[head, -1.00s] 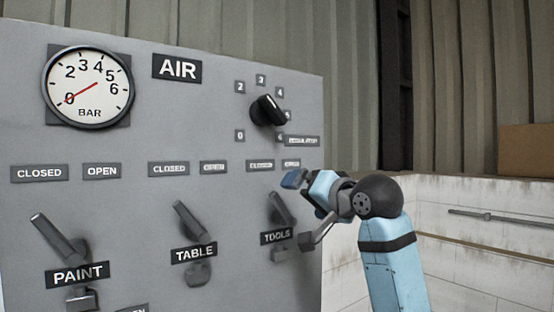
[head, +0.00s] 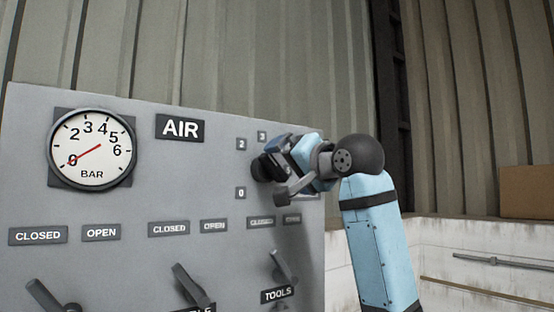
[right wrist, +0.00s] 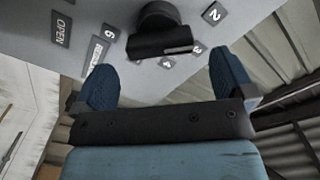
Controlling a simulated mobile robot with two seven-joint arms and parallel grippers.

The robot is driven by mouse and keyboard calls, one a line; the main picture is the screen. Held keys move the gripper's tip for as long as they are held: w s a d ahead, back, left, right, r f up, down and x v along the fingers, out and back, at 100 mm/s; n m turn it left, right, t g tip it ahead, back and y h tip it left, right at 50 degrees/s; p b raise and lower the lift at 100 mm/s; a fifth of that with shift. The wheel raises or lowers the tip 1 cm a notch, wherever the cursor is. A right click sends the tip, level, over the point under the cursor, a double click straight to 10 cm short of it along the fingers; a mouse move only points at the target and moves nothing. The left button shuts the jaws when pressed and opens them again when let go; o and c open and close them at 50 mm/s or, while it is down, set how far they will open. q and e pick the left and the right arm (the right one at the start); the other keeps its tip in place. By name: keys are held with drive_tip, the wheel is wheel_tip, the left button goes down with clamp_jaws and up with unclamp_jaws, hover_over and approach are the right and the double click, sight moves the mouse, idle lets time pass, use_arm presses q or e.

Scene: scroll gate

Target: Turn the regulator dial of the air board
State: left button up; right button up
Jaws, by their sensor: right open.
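The grey air board (head: 215,180) fills the left of the head view. Its black regulator dial (head: 262,168) is partly hidden behind my right gripper (head: 283,168). In the right wrist view the dial (right wrist: 160,32) shows whole, with its bar-shaped grip and number plates around it. My right gripper (right wrist: 165,88) is open there, with one blue finger at each side and the dial ahead between them, a little beyond the fingertips. I cannot tell if anything touches. The pressure gauge (head: 92,148) has its red needle near 0. My left gripper is not in view.
Below the dial are levers for paint, table and tools, with the tools lever (head: 280,267) under my right gripper. A brown box (head: 527,191) stands on a white ledge at the right. The corrugated wall is behind the board.

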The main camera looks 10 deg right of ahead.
sight(279, 167)
drive_tip(key=p+x, duration=0.1)
drive_tip(key=x, duration=0.2)
drive_tip(key=shift+w+a, duration=0.15)
drive_tip(key=shift+w, duration=0.2)
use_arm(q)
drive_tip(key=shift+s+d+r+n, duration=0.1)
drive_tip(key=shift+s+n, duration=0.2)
use_arm(e)
drive_tip(key=shift+w+a, duration=0.15)
drive_tip(key=shift+w, duration=0.2)
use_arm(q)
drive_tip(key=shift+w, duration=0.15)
use_arm(e)
drive_tip(key=shift+c, duration=0.2)
drive_tip(key=c, duration=0.8)
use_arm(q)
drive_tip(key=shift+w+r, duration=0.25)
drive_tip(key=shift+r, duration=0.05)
